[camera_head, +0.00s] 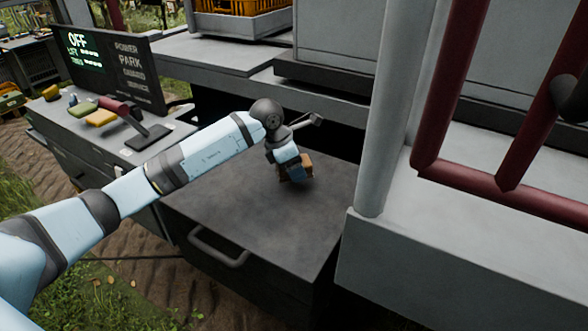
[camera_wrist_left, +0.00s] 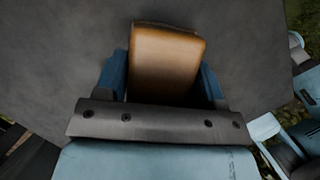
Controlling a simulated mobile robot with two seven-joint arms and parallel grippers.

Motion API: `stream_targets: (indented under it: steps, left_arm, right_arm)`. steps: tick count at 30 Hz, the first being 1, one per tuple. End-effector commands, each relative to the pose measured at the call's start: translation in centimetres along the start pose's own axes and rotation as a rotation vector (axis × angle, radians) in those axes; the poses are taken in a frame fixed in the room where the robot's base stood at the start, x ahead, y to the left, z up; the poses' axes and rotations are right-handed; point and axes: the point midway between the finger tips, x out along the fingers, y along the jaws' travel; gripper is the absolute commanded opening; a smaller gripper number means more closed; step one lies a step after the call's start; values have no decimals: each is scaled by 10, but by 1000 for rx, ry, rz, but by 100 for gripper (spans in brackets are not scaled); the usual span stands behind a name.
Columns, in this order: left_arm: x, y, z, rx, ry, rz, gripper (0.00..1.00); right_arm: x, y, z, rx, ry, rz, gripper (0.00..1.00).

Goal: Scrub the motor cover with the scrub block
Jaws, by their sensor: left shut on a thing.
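My left gripper (camera_head: 290,175) reaches in from the left and points down over the dark grey motor cover (camera_head: 240,205), a flat-topped box with a handle on its front. It is shut on the orange-brown scrub block (camera_head: 307,160). In the left wrist view the block (camera_wrist_left: 165,62) sits between the two blue fingers of my gripper (camera_wrist_left: 165,85), with the grey cover top (camera_wrist_left: 60,50) behind it. The block is at or just above the cover top; I cannot tell whether it touches. My right gripper is not in view.
A grey bench (camera_head: 120,135) at the left holds a control screen (camera_head: 115,60) and several small items. A grey post (camera_head: 395,110) and dark red rails (camera_head: 480,185) stand close on the right. An orange crate (camera_head: 240,20) sits at the back. Grass and soil lie at lower left.

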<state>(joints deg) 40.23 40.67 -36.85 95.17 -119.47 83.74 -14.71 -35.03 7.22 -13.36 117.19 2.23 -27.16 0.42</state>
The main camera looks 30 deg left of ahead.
Motion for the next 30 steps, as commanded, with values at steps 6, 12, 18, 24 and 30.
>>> stream_targets:
  steps: [6, 12, 18, 24, 30]
  left_arm:
    - [-19, 1, 8, -1, 0, 2, 29]
    - [-19, 0, 8, -1, 0, 1, 29]
    - [-23, 1, 9, -1, -1, 2, 29]
    - [-40, 0, 16, 0, -1, 1, 29]
    - [-47, 0, 20, 0, 0, 1, 29]
  right_arm:
    - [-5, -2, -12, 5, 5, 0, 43]
    - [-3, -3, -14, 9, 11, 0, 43]
    - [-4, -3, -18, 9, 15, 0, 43]
    - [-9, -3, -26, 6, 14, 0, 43]
    - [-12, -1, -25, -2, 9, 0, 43]
